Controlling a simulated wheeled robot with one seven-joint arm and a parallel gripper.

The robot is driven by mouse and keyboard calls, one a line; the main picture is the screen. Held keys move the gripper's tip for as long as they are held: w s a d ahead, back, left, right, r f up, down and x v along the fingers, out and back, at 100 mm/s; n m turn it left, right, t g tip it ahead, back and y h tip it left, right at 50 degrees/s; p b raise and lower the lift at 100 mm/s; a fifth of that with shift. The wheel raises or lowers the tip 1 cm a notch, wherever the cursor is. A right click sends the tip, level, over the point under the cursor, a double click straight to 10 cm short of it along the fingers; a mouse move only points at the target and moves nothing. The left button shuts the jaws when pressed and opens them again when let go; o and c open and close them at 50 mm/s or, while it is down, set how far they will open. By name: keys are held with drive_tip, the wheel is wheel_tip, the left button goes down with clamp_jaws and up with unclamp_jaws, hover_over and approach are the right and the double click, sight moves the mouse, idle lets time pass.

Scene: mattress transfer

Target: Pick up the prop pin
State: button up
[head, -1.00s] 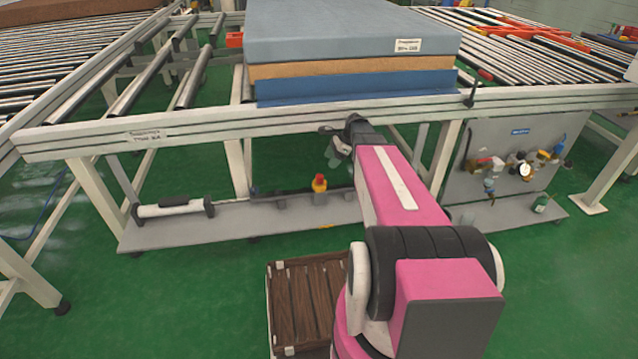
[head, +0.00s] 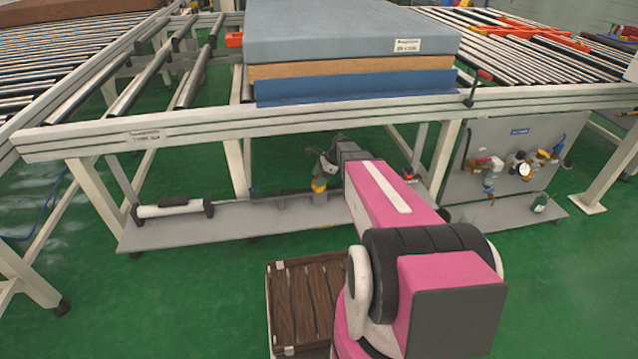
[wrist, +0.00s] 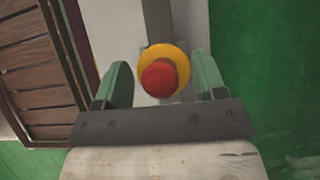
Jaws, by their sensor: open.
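A small upright piece with a red knob and a yellow collar, apparently the prop pin (wrist: 163,76), stands on the lower shelf under the conveyor frame. In the head view its yellow part (head: 318,186) shows just below my gripper (head: 322,168), which hides its red top. In the wrist view my gripper (wrist: 161,88) is open, with one green finger on each side of the red knob and a gap on both sides. I cannot tell how far the fingertips are above the collar.
The grey lower shelf (head: 250,218) carries a white roller (head: 172,208) to the left. The conveyor's front rail (head: 300,128) runs above, with stacked mattresses (head: 350,40) on it. A slatted wooden crate (head: 303,300) stands on the green floor in front.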

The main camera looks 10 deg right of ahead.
drive_tip(key=c, duration=1.1)
drive_tip(key=shift+r, duration=0.1)
wheel_tip(320, 180, up, 10)
drive_tip(key=shift+f, duration=0.1)
drive_tip(key=shift+r, duration=0.25)
drive_tip(key=shift+r, duration=3.55)
